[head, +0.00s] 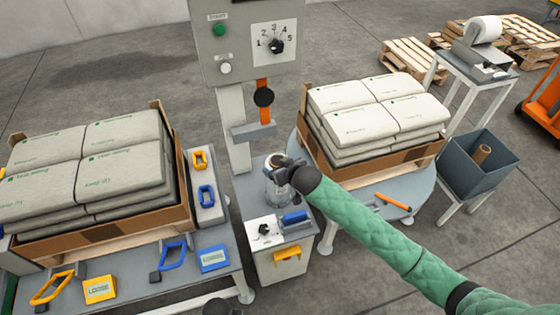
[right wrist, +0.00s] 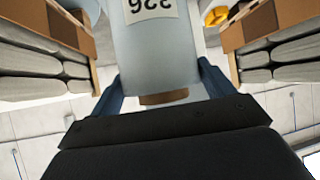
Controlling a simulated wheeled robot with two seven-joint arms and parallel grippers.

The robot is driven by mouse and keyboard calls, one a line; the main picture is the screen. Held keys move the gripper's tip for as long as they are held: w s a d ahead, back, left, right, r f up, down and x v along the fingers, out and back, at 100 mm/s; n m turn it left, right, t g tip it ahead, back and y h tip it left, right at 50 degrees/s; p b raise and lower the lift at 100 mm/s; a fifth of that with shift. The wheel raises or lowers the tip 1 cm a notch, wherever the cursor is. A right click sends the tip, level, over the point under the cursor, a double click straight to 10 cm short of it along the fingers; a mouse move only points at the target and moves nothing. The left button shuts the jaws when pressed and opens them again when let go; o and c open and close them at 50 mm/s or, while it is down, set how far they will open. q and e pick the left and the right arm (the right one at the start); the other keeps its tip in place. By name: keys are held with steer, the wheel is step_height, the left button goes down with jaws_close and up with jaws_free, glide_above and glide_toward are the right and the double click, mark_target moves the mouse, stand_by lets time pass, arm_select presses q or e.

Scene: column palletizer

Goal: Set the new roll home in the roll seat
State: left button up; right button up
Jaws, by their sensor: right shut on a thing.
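The new roll (head: 279,191), pale and film-like, stands roughly upright at the pedestal beside the grey column, partly covered by my right gripper (head: 284,170). In the right wrist view the roll (right wrist: 157,60) is between the blue fingers of the right gripper (right wrist: 160,92), with a brown core end and an upside-down printed number. The right gripper is shut on it. A grey bracket (head: 254,131) with an orange strip and black knob is on the column just above. I cannot tell which part is the roll seat, or whether the roll's lower end touches the deck. My left gripper is not identifiable.
Bag-loaded pallets flank the column, left with a cardboard wall (head: 110,232) and right with another (head: 385,157). A control box (head: 250,48) is above. A small table (head: 470,65) holds a white roll device; a bin (head: 470,180) holds a brown core.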

stand_by(0.4)
steer(key=o, duration=2)
steer(key=shift+f, duration=0.15)
